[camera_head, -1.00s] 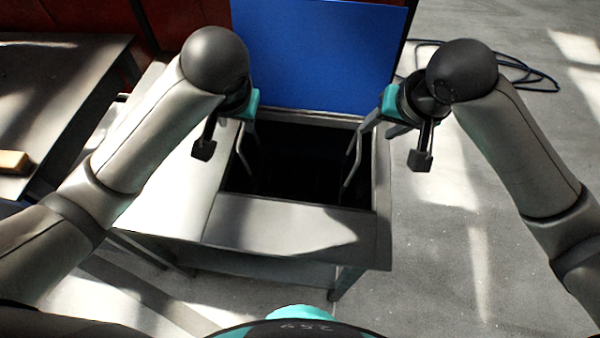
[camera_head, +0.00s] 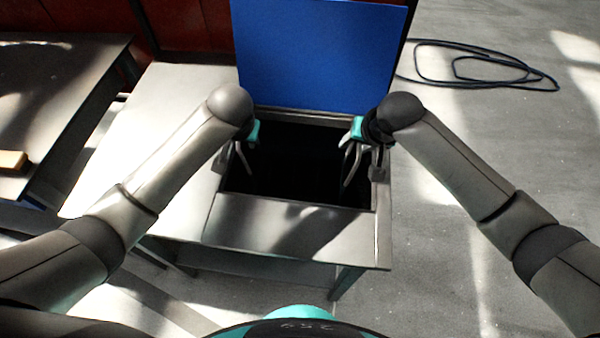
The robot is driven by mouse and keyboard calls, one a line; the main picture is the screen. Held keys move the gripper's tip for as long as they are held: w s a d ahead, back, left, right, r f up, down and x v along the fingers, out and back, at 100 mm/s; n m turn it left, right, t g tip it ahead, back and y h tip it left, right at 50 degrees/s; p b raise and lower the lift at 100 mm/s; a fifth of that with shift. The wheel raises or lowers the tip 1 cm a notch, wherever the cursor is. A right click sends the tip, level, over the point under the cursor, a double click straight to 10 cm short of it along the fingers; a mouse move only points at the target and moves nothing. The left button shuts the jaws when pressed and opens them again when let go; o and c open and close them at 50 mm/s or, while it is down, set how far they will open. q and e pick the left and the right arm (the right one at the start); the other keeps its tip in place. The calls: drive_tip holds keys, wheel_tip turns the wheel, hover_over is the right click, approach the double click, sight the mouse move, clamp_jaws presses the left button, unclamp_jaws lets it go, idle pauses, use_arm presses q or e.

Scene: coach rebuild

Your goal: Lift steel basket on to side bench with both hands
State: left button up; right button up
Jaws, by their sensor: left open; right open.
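A sink-like steel unit (camera_head: 290,228) with a raised blue lid (camera_head: 320,55) stands in front of me. Its opening is dark, and the body of the steel basket cannot be made out inside. Two thin pale bars, one at the left (camera_head: 246,161) and one at the right (camera_head: 352,169) of the opening, look like the basket's handles. My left gripper (camera_head: 240,150) is open at the left bar. My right gripper (camera_head: 352,148) is open at the right bar. Whether either touches its bar I cannot tell.
A pale flat surface (camera_head: 150,125) adjoins the unit on its left and is bare. A coiled dark hose (camera_head: 480,65) lies on the floor at the right.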

use_arm(q)
drive_tip(key=shift+w+f, duration=0.2)
drive_tip(key=shift+f, duration=0.25)
use_arm(e)
drive_tip(key=shift+w+f, duration=0.2)
drive_tip(key=shift+f, duration=0.25)
use_arm(q)
clamp_jaws()
use_arm(e)
clamp_jaws()
idle(0.5)
